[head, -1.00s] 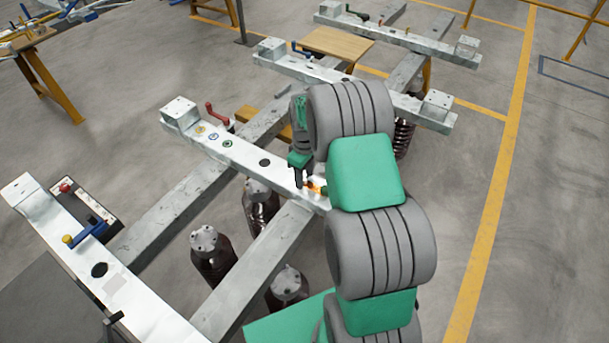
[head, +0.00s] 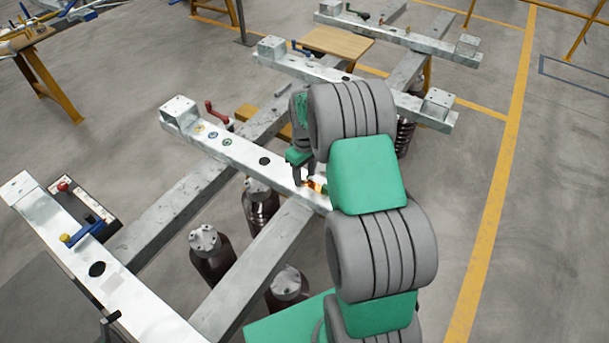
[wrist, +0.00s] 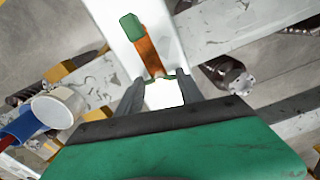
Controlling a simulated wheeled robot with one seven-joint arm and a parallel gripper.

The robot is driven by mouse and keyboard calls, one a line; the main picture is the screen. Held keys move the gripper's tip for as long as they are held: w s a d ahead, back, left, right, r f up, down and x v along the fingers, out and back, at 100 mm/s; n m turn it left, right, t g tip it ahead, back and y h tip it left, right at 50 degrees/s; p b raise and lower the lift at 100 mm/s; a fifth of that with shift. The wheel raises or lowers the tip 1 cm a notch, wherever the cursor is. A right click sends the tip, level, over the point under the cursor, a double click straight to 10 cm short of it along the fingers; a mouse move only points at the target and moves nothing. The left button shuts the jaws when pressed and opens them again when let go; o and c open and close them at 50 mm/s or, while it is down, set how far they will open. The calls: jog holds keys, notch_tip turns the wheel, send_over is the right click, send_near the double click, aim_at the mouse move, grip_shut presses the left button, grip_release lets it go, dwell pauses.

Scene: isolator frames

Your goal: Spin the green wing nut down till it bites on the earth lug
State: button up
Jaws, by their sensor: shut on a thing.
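The orange earth lug (wrist: 150,52) runs from the fingertips to a green end piece (wrist: 131,24). The lug also shows in the head view (head: 313,185), beside the fingers. I cannot see whether the nut touches the lug.
The white beam (head: 245,152) carries several small rings and a dark hole left of my gripper. A red-handled crank (head: 216,115) stands behind it. A white cup-like part (wrist: 58,106) with a blue piece shows at left in the wrist view. Dark cylinders (head: 212,255) stand below.

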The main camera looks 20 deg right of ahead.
jog(key=m+b, duration=0.1)
jog(key=m, duration=0.2)
jog(key=shift+f, duration=0.1)
jog(key=shift+m+b, duration=0.45)
jog(key=shift+m, duration=1.45)
jog(key=o, duration=1.4)
notch_tip(320, 180, up, 8)
jog(key=shift+r+b, duration=0.1)
jog(key=shift+b, duration=0.3)
